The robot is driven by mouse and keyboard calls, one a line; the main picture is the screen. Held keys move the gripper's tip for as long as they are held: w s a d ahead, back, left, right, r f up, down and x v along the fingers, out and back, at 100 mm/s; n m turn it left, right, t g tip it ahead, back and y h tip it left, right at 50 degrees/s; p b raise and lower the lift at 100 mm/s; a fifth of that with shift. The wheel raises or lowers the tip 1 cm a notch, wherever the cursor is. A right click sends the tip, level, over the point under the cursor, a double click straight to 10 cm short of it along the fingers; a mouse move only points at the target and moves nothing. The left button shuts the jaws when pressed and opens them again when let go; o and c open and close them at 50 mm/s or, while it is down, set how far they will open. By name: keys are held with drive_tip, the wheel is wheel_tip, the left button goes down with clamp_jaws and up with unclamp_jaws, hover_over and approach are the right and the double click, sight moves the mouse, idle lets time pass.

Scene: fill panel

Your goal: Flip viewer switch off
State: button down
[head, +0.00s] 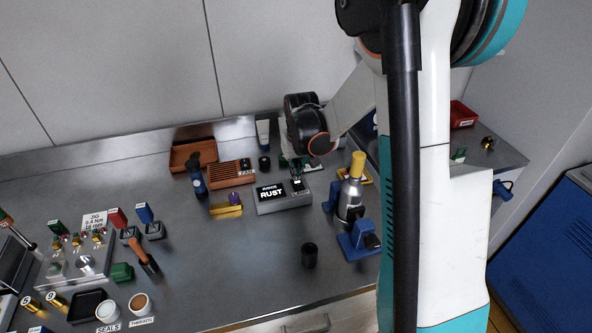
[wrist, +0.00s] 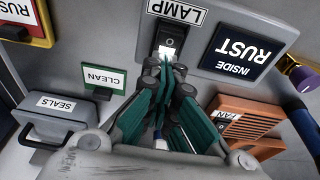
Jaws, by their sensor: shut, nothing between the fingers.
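The viewer, a grey box (head: 285,205) with a dark "INSIDE RUST" panel, stands mid-bench in the head view. In the wrist view its grey face (wrist: 205,32) fills the top, with the "INSIDE RUST" panel (wrist: 236,50) at right. Its black rocker switch (wrist: 171,40), marked "O" and labelled "LAMP", sits at top centre. A bright white glow shows at the switch's lower end. My gripper (wrist: 167,76) is shut and empty, its green-sided fingers pointing at that lower end. Fingertips hide part of it; I cannot tell whether they touch. The gripper (head: 297,174) is above the box in the head view.
An orange "FAN" unit (wrist: 250,125) is close on the right, with a purple knob (wrist: 302,74) beyond. A green-edged "CLEAN" holder (wrist: 102,78) and grey "SEALS" unit (wrist: 52,122) are left. A yellow-capped bottle (head: 351,193) stands right of the viewer. Bench in front is mostly clear.

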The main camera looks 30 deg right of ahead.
drive_tip(key=shift+s, duration=0.15)
drive_tip(key=shift+s+a+r, duration=0.15)
drive_tip(key=shift+s+r, duration=0.15)
drive_tip(key=shift+s, duration=0.3)
drive_tip(key=r+p, duration=0.1)
drive_tip(key=r, duration=0.1)
drive_tip(key=w+r+p, duration=0.1)
drive_tip(key=r+p, duration=0.1)
drive_tip(key=shift+r, duration=0.3)
wheel_tip(320, 180, up, 9)
drive_tip(key=p, duration=0.2)
drive_tip(key=shift+s+r, duration=0.15)
drive_tip(key=shift+s, duration=0.3)
